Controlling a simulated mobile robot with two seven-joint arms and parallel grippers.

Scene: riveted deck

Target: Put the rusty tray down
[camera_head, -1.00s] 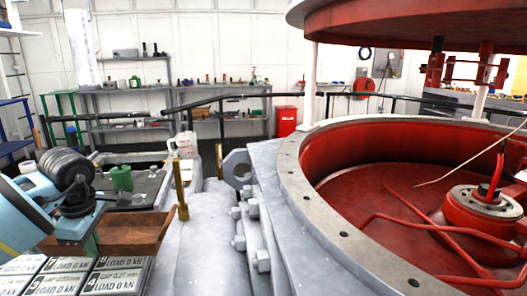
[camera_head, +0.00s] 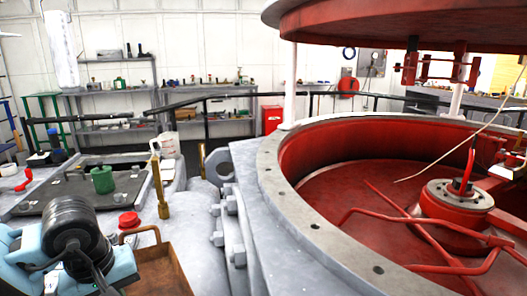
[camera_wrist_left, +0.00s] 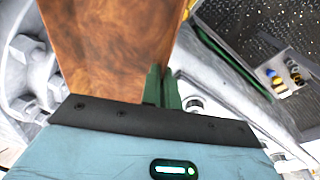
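The rusty tray (camera_head: 165,275) is at the bottom of the head view, left of the grey bolted housing, with its open inside and a looped handle (camera_head: 140,231) showing. Its brown surface (camera_wrist_left: 105,40) fills the upper left of the left wrist view. My left gripper (camera_wrist_left: 161,85) has its green fingers close together at the tray's edge and appears shut on it. In the head view my left wrist is beside the tray's left side, and the fingertips are hidden. I cannot tell whether the tray touches a surface below. My right gripper is not in view.
The big red-lined round vessel (camera_head: 262,170) takes up the right side. A brass post (camera_head: 160,190) stands behind the tray. A red knob (camera_head: 129,221) is close to the tray, and a green canister (camera_head: 102,180) stands on a dark panel (camera_head: 65,200) at left.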

